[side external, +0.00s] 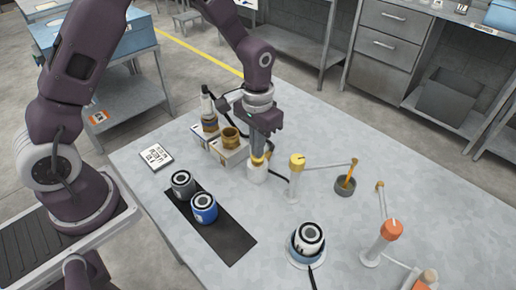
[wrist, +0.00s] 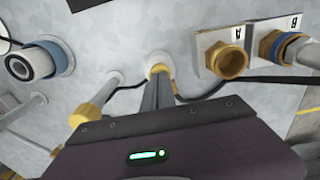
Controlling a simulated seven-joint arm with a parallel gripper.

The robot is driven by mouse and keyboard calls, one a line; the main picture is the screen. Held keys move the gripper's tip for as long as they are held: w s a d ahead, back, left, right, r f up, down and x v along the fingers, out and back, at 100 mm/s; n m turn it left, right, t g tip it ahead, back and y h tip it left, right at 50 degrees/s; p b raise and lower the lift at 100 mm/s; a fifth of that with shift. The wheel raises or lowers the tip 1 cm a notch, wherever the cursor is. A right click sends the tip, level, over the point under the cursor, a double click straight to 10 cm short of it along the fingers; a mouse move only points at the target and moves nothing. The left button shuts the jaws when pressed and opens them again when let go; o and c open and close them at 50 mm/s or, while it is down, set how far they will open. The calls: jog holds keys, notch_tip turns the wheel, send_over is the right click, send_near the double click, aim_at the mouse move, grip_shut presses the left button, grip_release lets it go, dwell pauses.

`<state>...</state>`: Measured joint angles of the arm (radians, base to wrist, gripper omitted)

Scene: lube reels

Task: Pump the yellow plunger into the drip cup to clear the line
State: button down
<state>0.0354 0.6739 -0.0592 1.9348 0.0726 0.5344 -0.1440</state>
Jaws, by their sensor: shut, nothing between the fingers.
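A short white pump (side external: 257,175) with a yellow plunger (side external: 258,161) on top stands on the grey table. My gripper (side external: 261,154) points straight down with its fingers together, its tips at the yellow plunger. In the wrist view my fingertips (wrist: 157,80) hide part of the yellow plunger (wrist: 160,69); how far it is pressed I cannot tell. The dark grey drip cup (side external: 345,188) stands to the right. An amber nozzle (side external: 350,173) hangs into it from the thin arm of a yellow-capped post (side external: 297,162). No fluid shows clearly.
Brass fittings on blocks marked A (wrist: 228,60) and B (wrist: 290,48) stand close beside the pump, with a black hose. Grey (side external: 183,186) and blue (side external: 204,209) canisters stand on a black mat. An orange-capped post (side external: 390,231) stands front right.

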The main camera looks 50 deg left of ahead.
jog(key=shift+f, duration=0.25)
jog(key=shift+r, duration=0.1)
notch_tip(320, 180, up, 7)
jog(key=shift+r, duration=0.2)
dwell(0.4)
dwell(1.0)
jog(key=shift+f, duration=1.9)
dwell(0.8)
